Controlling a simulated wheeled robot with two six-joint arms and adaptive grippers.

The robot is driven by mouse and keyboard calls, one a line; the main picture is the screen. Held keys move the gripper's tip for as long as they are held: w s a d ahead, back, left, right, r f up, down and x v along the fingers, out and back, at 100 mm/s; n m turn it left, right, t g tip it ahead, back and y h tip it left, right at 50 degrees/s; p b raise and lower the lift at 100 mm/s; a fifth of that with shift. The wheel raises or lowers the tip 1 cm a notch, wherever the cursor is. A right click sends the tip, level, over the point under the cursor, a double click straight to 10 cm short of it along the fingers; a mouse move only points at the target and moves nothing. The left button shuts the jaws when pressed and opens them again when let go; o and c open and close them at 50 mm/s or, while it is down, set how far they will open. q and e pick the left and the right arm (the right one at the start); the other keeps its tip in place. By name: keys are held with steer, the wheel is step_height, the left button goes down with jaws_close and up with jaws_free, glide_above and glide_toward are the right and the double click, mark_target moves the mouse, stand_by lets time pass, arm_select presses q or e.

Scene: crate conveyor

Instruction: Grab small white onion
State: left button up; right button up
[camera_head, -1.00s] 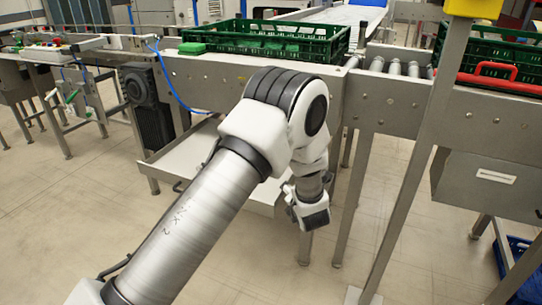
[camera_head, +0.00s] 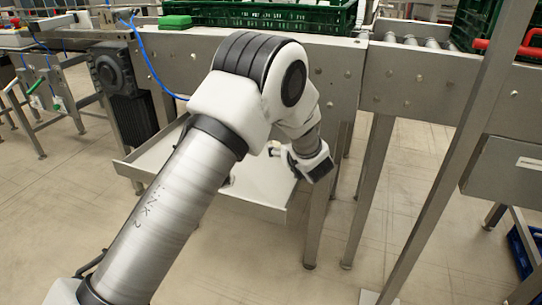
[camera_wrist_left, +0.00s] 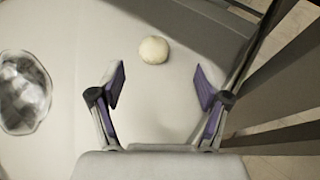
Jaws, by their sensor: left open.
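A small, round, pale white onion (camera_wrist_left: 154,50) lies on a light grey tray surface in the left wrist view. My left gripper (camera_wrist_left: 160,84) is open and empty, with its purple-padded fingers spread apart. The onion is beyond the fingertips, between their lines and slightly left of centre. In the head view my left arm reaches over the tray (camera_head: 262,208) below the conveyor. Its wrist is at the tray's right end, and the onion cannot be made out there. My right gripper is not in view.
A silvery, crumpled-looking round item (camera_wrist_left: 24,92) lies left of the gripper. The tray's raised edge (camera_wrist_left: 262,40) is close on the right. The conveyor frame (camera_head: 335,75) stands above and behind the tray, with a green crate (camera_head: 280,14) on top.

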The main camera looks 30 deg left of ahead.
arm_select(q)
step_height(320, 180, down, 2)
steer(key=shift+a+f+b, duration=0.1)
steer(key=shift+b, duration=0.35)
steer(key=shift+w+a, duration=0.1)
steer(key=b+x, duration=0.1)
steer(key=x, duration=0.2)
steer(key=b+x, duration=0.1)
steer(key=x, duration=0.3)
steer(key=shift+a, duration=0.45)
steer(key=shift+s, duration=0.2)
steer(key=shift+c, duration=1.1)
steer(key=c, duration=1)
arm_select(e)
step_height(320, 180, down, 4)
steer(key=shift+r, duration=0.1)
